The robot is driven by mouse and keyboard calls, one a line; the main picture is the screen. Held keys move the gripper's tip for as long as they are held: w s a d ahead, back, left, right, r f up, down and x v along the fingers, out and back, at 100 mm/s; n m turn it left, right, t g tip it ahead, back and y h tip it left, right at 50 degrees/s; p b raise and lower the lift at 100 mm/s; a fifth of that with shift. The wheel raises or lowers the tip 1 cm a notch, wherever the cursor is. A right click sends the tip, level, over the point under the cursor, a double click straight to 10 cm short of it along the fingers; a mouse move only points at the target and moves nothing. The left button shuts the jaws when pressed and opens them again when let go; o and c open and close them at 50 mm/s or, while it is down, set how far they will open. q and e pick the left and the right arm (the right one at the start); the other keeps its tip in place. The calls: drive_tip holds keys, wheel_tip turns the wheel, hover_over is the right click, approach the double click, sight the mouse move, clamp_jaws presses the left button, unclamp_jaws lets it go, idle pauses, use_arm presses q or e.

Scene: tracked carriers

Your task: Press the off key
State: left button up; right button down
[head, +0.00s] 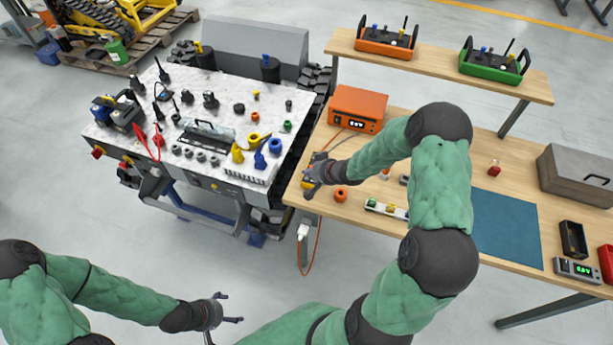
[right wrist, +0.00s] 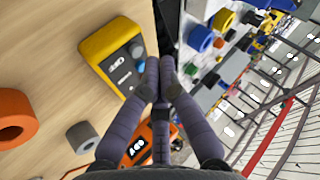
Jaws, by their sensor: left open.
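A small yellow control box (right wrist: 100,45) with a dark face, white markings and a blue round part (right wrist: 137,50) lies on the wooden table in the right wrist view. I cannot read which key is the off key. In the head view the yellow box (head: 307,185) is mostly hidden by my right gripper (head: 313,174). The right gripper's fingers (right wrist: 166,68) are together with nothing seen between them, beside the box's edge near the blue part. Whether they touch it I cannot tell. My left gripper (head: 230,308) is open and empty, over the floor.
An orange unit with a display (head: 357,108) stands behind the right gripper. An orange ring (head: 341,194) lies close by on the table (head: 455,160). The tracked carrier's crowded top (head: 220,105) is left, across a gap. A blue mat (head: 505,228) lies right.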

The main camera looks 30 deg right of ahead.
idle(0.3)
wheel_tip(320, 180, up, 5)
drive_tip(key=p, duration=0.5)
idle(0.8)
drive_tip(key=s+a+f+n+g+y+b, duration=0.1)
drive_tip(key=s+a+f+g+b, duration=0.15)
drive_tip(key=a+f, duration=0.35)
drive_tip(key=s+a+f+g+b, duration=0.1)
drive_tip(key=s+a+f, duration=0.3)
drive_tip(key=a+f, duration=0.25)
drive_tip(key=s+a+f+g+b, duration=0.1)
drive_tip(key=s+a+f, duration=0.1)
drive_tip(key=s, duration=0.3)
drive_tip(key=s+a+f+n+g+b, duration=0.1)
drive_tip(key=s+a+f+g, duration=0.1)
drive_tip(key=s+a, duration=0.3)
drive_tip(key=s+a+f+n+g+b, duration=0.1)
drive_tip(key=s+a+f, duration=0.2)
drive_tip(key=s, duration=0.3)
drive_tip(key=shift+s+a+f+g, duration=0.25)
drive_tip(key=shift+f+g, duration=0.1)
drive_tip(key=shift+f, duration=0.1)
